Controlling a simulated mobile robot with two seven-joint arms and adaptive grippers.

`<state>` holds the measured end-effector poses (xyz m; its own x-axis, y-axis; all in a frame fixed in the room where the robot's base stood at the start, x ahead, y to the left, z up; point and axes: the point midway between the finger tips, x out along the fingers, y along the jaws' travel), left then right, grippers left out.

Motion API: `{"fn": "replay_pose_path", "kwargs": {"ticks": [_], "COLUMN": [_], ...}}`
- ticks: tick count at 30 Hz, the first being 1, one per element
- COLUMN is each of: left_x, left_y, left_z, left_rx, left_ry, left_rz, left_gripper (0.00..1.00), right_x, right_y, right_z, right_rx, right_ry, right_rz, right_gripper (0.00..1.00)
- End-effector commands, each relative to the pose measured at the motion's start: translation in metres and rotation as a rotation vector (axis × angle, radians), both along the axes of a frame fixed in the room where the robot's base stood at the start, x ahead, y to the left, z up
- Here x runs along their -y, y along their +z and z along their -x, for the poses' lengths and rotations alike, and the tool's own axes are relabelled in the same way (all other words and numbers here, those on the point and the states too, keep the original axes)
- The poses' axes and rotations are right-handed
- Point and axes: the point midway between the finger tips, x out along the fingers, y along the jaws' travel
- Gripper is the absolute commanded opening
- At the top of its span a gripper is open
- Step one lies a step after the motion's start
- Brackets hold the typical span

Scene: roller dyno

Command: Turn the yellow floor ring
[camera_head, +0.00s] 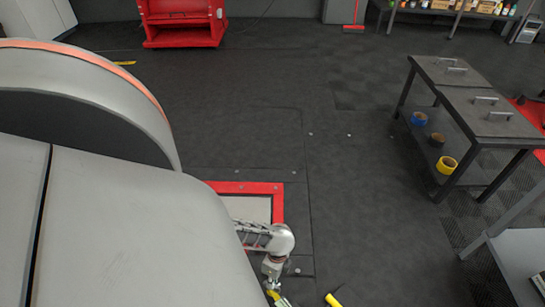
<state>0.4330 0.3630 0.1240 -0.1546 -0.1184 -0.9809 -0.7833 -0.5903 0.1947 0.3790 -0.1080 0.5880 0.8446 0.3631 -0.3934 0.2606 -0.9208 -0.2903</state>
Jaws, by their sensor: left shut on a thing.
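My left gripper (276,294) is low in the head view, at the bottom edge, pointing down at the floor. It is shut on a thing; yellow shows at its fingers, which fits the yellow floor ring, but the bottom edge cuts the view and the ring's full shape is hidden. A separate small yellow piece with a dark part (334,299) shows to the right of the gripper, also cut by the edge; I cannot tell what it belongs to. My right gripper is not in view.
A red-framed pale floor panel (278,204) lies just beyond my left wrist. A dark two-level table (445,97) with tape rolls on its lower shelf stands at right. A red machine (182,22) stands at the back. The dark floor between is clear.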

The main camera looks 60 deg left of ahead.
Motion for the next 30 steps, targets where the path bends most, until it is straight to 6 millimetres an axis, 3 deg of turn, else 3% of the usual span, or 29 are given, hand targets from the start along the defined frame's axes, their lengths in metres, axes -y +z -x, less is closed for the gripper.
{"fn": "replay_pose_path", "kwargs": {"ticks": [15,30], "left_x": [-0.0011,-0.0019], "left_y": [-0.0018,-0.0019], "left_z": [0.0020,0.0025], "left_rx": [-0.005,-0.007], "left_ry": [-0.353,-0.426], "left_rz": [-0.006,-0.007], "left_gripper": [0.00,0.00], "right_x": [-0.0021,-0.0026], "right_y": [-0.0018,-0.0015], "right_z": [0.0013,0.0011], "right_rx": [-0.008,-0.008], "right_ry": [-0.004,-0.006], "right_rz": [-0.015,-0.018], "right_gripper": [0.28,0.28]}}
